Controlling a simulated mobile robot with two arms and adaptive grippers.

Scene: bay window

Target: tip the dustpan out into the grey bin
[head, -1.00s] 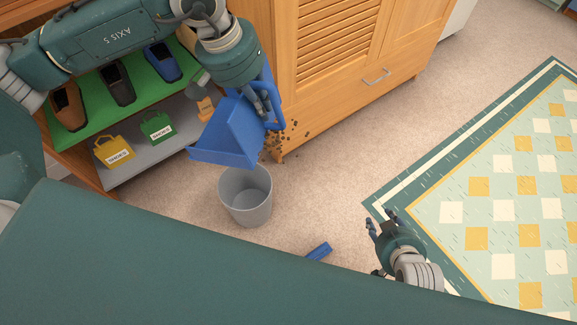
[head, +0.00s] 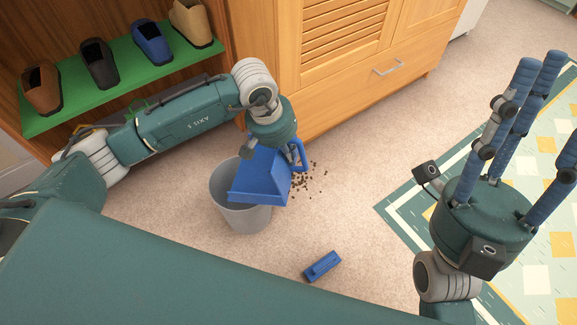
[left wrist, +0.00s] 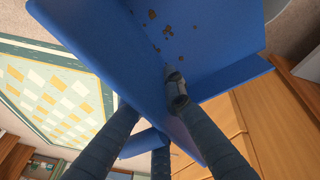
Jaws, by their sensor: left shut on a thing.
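The blue dustpan (head: 262,178) is tilted above the right part of the grey bin (head: 240,213), its wide edge down over the opening. My left gripper (head: 289,148) is shut on the dustpan near its handle, partly hidden by the pan in the head view. In the left wrist view, the dustpan (left wrist: 205,50) fills the upper middle, with a few brown crumbs on its blue surface. The bin stands upright; its visible inside looks plain grey, the rest hidden under the pan. My right gripper (head: 525,125) is raised at the right, its fingers apart and empty.
Brown crumbs (head: 310,180) lie scattered on the carpet right of the dustpan, near the wooden cabinet (head: 350,85). A blue block-like object (head: 321,266) lies on the floor in front. A shoe shelf (head: 95,95) is behind my left arm.

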